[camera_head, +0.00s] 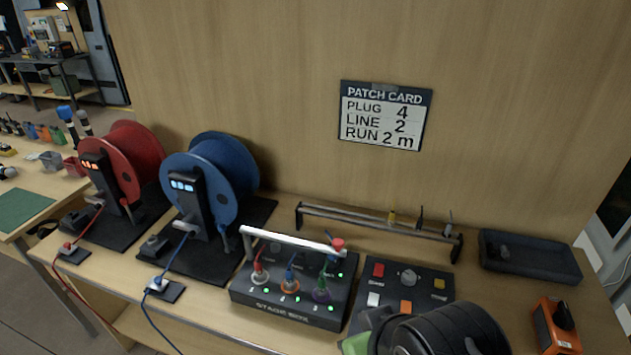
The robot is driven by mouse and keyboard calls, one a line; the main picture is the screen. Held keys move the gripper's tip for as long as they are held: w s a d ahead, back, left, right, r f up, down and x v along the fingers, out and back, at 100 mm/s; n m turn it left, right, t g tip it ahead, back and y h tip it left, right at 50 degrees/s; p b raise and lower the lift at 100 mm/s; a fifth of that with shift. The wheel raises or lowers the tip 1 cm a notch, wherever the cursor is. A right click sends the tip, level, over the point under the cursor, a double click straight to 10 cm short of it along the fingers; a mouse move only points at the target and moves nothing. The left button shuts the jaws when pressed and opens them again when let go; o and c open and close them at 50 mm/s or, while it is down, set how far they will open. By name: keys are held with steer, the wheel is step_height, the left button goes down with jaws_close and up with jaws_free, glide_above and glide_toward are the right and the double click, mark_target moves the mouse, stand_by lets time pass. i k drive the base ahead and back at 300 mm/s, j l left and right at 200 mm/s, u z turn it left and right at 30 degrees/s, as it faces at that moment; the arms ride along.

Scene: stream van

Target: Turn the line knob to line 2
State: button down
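A dark control panel (435,286) lies on the bench at lower centre right. The patch card (385,115) on the wall reads plug 4, line 2, run 2 m. My gripper (376,328) is at the bottom edge, over the panel's near left part and apart from the knob. My dark wrist hides the panel's near edge; the fingers are not clear.
The stage box (290,312) with coloured plugs and a raised white bar stands left of the panel. Red (135,160) and blue (215,175) cable reels stand farther left. A rail (375,228) lies behind. A dark tray (530,262) and orange box (556,330) are right.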

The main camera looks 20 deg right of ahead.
mark_target(408, 278)
steer(key=k+l+z, duration=0.15)
steer(key=z, duration=0.2)
steer(key=k+l+z, duration=0.15)
steer(key=z, duration=0.2)
